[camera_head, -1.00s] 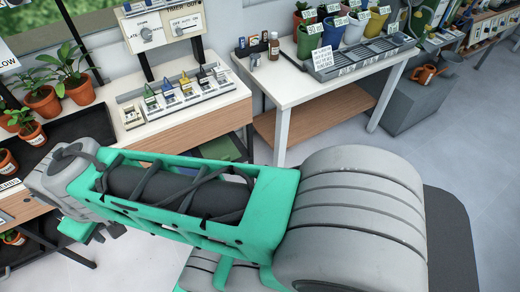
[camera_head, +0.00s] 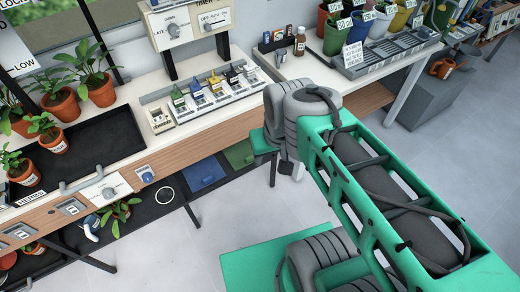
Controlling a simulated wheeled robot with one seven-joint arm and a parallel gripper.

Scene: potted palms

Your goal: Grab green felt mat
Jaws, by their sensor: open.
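The green felt mat (camera_head: 239,154) appears to be the flat green piece on the low shelf under the bench, at its right end. It lies beside a blue mat (camera_head: 204,173). My gripper (camera_head: 285,171) is to the right of the green mat in the picture, hanging below my wrist in front of the bench. It is open, and I see nothing held in it. My wrist hides much of the gripper and the bench's right end. I cannot tell the gap between gripper and mat in depth.
The bench top (camera_head: 150,85) overhangs the shelf. A bench leg (camera_head: 190,212) stands in front, left of the blue mat. Potted plants (camera_head: 60,100) stand on the bench at left. The grey floor (camera_head: 180,255) is open.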

